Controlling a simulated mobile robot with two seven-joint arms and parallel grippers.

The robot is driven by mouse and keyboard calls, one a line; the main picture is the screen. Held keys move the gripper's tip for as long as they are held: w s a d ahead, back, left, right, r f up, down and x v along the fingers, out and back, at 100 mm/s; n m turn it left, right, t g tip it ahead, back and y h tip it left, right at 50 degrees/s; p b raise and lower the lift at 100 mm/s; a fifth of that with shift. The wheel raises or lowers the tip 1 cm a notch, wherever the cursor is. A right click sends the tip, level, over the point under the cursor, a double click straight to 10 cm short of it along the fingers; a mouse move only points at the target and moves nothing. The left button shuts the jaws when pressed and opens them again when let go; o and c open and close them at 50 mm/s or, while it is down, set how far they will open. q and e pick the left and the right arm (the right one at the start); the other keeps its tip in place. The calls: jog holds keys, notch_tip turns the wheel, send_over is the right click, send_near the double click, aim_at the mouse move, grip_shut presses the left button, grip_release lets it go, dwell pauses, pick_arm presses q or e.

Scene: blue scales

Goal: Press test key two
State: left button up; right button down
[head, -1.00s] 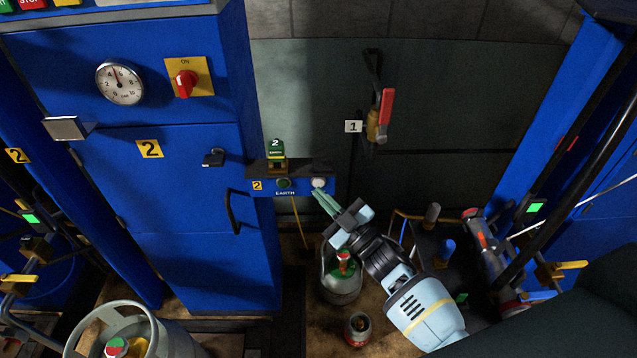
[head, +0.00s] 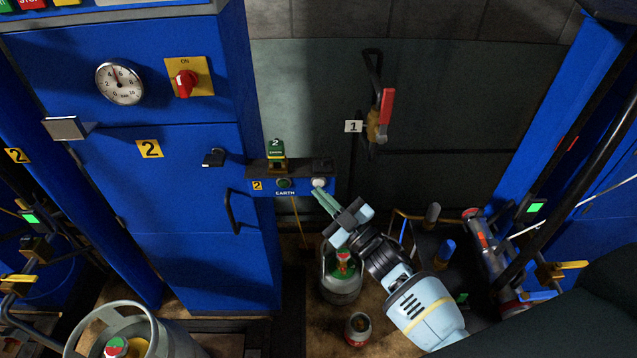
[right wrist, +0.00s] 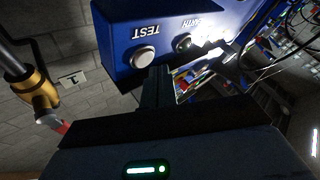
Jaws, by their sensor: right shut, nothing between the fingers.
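A small blue box (head: 303,186) marked "2" and "EARTH" sticks out beside the blue cabinet in the head view. Its white round key (head: 319,183) is at the right end of the front face; the right wrist view shows this key (right wrist: 143,57) under the label "TEST". A dark green round lamp or button (head: 284,183) sits left of it. My right gripper (head: 320,195) is shut and empty, its fingertips just below the white key. In the right wrist view the fingers (right wrist: 156,80) end close under the key; whether they touch cannot be told. My left gripper is not in view.
The blue cabinet (head: 150,200) with a gauge and red switch is to the left. A red-handled valve (head: 385,110) is on the wall. Gas cylinders (head: 341,282) stand on the floor below.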

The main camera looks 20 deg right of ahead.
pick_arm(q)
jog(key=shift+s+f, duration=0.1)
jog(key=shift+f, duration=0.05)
pick_arm(e)
jog(key=shift+w+d+f, duration=0.1)
jog(key=shift+w, duration=0.25)
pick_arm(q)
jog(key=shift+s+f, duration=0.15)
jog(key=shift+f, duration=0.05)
pick_arm(e)
jog(key=shift+w+d, duration=0.1)
jog(key=shift+w, duration=0.25)
dwell(0.4)
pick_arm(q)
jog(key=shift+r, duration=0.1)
pick_arm(e)
jog(key=shift+s, duration=0.1)
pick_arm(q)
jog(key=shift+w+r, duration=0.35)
pick_arm(e)
jog(key=shift+s+a, duration=0.2)
jog(key=shift+s, duration=0.45)
